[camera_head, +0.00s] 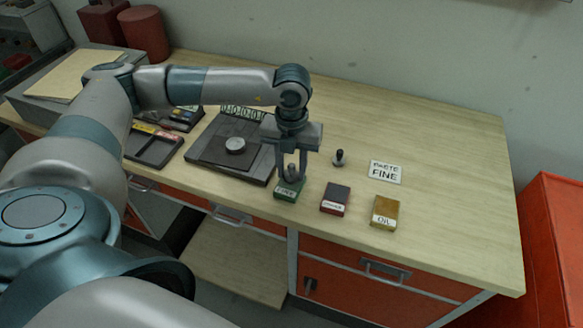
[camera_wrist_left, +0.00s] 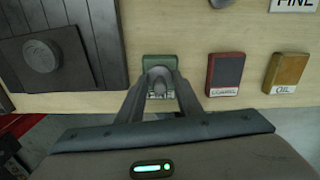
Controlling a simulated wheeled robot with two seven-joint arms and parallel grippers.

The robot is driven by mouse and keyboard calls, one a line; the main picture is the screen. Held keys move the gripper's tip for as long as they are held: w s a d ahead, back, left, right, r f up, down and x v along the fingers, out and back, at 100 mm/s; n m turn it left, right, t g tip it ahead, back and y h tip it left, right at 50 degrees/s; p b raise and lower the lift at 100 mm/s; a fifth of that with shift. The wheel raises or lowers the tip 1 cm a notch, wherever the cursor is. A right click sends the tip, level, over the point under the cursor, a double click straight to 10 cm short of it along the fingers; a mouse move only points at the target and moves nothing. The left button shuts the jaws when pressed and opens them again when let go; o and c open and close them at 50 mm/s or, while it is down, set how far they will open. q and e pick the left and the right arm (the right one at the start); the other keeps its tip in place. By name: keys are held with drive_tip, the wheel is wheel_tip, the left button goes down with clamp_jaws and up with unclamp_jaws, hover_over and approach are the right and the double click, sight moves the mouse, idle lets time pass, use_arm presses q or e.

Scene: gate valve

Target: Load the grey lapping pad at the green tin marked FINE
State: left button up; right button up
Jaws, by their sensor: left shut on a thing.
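My left gripper (camera_head: 291,176) is shut on the grey lapping pad, whose rounded grey top shows between the fingertips in the left wrist view (camera_wrist_left: 158,76). The green tin (camera_head: 289,190) with a white label stands right below the fingers, near the table's front edge. It also shows behind the pad in the left wrist view (camera_wrist_left: 159,60). The fingers and pad hide much of the tin's top, and I cannot tell whether the pad touches it. The tin's label is too small to read surely. My right gripper is not in view.
A red tin (camera_head: 335,198) and a yellow OIL tin (camera_head: 384,212) stand to the right. A black-knobbed piece (camera_head: 339,157) and a "PASTE FINE" card (camera_head: 385,172) lie behind them. A dark plate (camera_head: 257,165) with a grey disc (camera_head: 235,145) is at left. The table's right end is clear.

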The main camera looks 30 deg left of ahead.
sight(291, 166)
use_arm(q)
drive_tip(key=shift+f+b, duration=0.45)
drive_tip(key=shift+f, duration=0.05)
idle(0.4)
drive_tip(key=shift+s+f+b, duration=0.1)
drive_tip(key=shift+b, duration=0.3)
idle(2.3)
drive_tip(key=shift+r+p, duration=1.5)
drive_tip(key=shift+r, duration=2.1)
